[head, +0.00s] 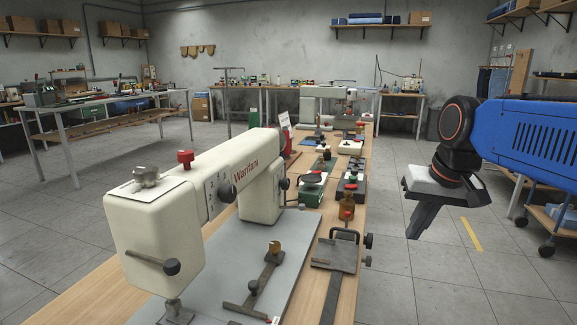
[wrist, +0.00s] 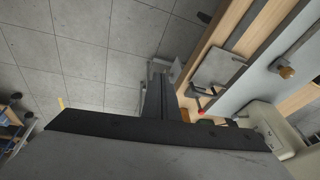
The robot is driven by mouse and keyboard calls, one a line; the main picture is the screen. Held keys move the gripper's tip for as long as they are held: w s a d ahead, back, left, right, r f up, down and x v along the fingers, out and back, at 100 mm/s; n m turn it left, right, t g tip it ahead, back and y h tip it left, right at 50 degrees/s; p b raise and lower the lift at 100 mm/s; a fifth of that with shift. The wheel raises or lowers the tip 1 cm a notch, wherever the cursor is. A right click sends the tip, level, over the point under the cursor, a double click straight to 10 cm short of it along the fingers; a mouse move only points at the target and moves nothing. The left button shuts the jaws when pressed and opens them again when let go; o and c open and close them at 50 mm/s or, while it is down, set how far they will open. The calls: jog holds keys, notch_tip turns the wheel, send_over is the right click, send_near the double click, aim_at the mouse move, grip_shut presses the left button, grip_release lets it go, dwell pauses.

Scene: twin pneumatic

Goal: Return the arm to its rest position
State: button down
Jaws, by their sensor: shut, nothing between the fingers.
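My gripper (head: 420,219) hangs at the right in the head view, at the end of my blue arm. Its dark fingers point down and are shut with nothing between them. It is over open floor, to the right of the long wooden workbench (head: 340,304) and apart from it. In the wrist view the dark gripper fingers (wrist: 165,97) reach out from the bottom edge, with floor on the left and the bench on the right.
A cream sewing machine (head: 165,222) stands on the bench at front left. A dark metal clamp fixture (head: 338,254) sits near the bench's right edge. Several small fixtures line the bench farther back. Grey tiled floor (head: 430,285) is clear below my gripper. A shelving cart (head: 553,215) stands at far right.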

jog(key=s+d+f+n+t, duration=0.1)
jog(key=s+f, duration=1.3)
jog(key=s, duration=0.1)
jog(key=shift+d+f+h, duration=0.2)
jog(key=shift+d+h, duration=0.15)
jog(key=shift+h, duration=0.05)
dwell(0.6)
